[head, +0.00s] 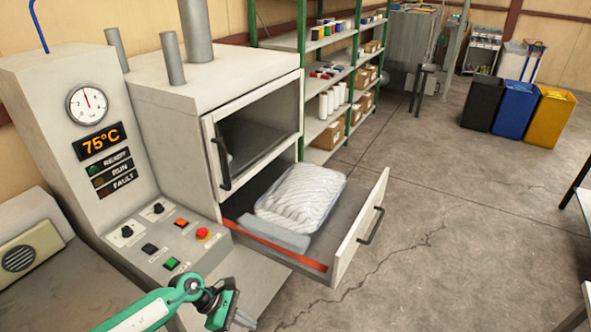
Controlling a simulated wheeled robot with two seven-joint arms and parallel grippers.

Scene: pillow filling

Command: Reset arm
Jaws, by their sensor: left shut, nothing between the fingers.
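My left gripper (238,314) is at the bottom of the head view, on the end of my green arm. It is shut and empty, in front of the machine's control panel (165,240) and apart from the buttons. The white pillow (300,195) lies in the pulled-out drawer (352,232) of the machine. A flat grey piece (275,234) lies in front of the pillow in the drawer. My right gripper is not in view.
The machine's upper door (255,135) with a dark window is closed. Its display (100,141) reads 75°C. A green shelf (325,90) with boxes and rolls stands behind. Black, blue and yellow bins (515,106) stand at the back right. The floor (450,230) right of the drawer is clear.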

